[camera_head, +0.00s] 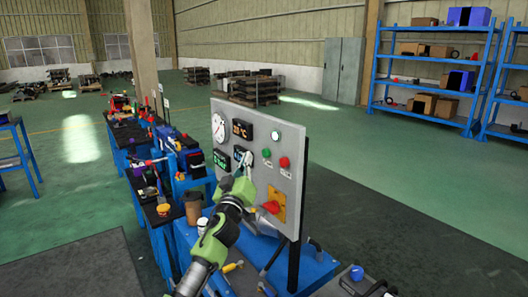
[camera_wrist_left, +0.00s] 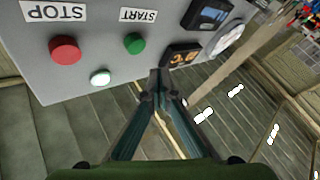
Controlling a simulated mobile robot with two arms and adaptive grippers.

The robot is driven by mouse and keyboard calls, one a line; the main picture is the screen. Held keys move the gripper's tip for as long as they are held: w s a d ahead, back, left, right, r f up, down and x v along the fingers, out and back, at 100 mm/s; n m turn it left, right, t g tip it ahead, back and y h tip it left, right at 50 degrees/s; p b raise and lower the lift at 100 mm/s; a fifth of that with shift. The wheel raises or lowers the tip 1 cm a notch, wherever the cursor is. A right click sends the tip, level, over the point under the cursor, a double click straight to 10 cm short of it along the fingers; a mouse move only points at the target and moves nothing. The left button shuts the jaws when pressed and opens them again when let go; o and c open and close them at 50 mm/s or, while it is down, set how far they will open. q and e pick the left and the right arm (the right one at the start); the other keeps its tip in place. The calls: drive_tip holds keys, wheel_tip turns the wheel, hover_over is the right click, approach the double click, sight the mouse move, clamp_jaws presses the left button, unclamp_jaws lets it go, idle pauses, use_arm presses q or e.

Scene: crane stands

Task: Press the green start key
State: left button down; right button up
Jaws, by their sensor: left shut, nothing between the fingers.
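The green start key (camera_head: 266,153) is a small round green button on an upright grey control panel (camera_head: 258,180). In the left wrist view the green start key (camera_wrist_left: 134,43) sits by an upside-down START label (camera_wrist_left: 138,15). My left gripper (camera_head: 243,172) is in front of the panel, left of and below the key in the head view. In the left wrist view its fingertips (camera_wrist_left: 158,78) meet, shut and empty, to the lower right of the key. They do not cover the key; I cannot tell whether they touch the panel. My right gripper is not in view.
A red button (camera_head: 284,162) is beside the green key. A white lamp (camera_head: 274,135), a dial gauge (camera_head: 219,127) and a red switch (camera_head: 271,206) on a yellow plate share the panel. A blue bench (camera_head: 318,268) with tools and a brown cup (camera_head: 193,207) are below.

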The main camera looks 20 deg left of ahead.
use_arm(q)
drive_tip(key=shift+s+a, duration=0.5)
drive_tip(key=shift+s, duration=0.35)
